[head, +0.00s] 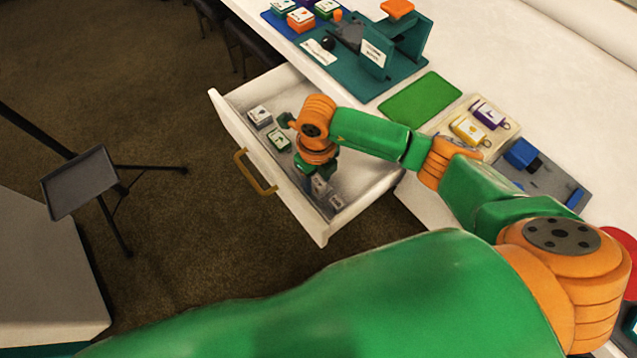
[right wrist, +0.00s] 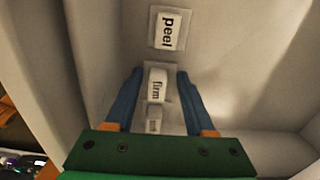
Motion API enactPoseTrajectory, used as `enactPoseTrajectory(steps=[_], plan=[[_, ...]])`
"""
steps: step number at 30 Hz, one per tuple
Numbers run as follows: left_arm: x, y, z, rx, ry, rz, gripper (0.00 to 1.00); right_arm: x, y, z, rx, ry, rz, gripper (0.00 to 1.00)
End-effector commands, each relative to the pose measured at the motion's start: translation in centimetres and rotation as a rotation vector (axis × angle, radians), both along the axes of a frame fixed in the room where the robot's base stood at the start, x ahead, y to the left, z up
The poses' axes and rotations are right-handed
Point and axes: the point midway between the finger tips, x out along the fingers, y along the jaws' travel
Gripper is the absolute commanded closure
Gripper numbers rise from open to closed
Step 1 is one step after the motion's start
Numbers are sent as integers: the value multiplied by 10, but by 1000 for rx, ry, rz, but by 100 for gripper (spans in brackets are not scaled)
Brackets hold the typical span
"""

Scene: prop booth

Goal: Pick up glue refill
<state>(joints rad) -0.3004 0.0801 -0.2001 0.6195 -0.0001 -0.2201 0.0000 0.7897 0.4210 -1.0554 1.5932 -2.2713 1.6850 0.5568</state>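An open white drawer (head: 230,125) holds several small labelled boxes. In the head view, a grey-white box (head: 259,116) and a green box (head: 279,139) lie toward its left end, and small grey boxes (head: 336,202) lie toward the near end. No label that I can read says glue refill. My right gripper (right wrist: 159,78) points down into the drawer, open, with its blue fingers on either side of a white block marked "firm" (right wrist: 157,86). I cannot tell whether they touch it. A block marked "peel" (right wrist: 166,31) lies beyond the fingertips. My left gripper is not in view.
The drawer walls stand close around my right gripper. The white counter carries a teal stand (head: 375,60), a green mat (head: 420,98), a tray with yellow and purple cards (head: 468,130), and a grey board (head: 545,180). A black stand (head: 80,180) is on the carpet.

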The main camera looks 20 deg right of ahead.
Motion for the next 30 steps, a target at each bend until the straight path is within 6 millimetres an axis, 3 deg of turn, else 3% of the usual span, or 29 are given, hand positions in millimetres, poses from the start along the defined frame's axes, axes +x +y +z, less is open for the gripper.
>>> enactPoseTrajectory(steps=[1,3,11,19,26,30], plan=[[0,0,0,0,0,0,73,0,0,0,0,0,0,81],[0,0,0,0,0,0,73,0,0,0,0,0,0,100],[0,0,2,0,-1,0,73,1,0,8,1,-2,-1,100],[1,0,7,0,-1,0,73,1,0,77,1,-5,1,100],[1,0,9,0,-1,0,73,0,0,103,0,-1,-1,100],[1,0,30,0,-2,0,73,1,0,135,0,-3,0,100]])
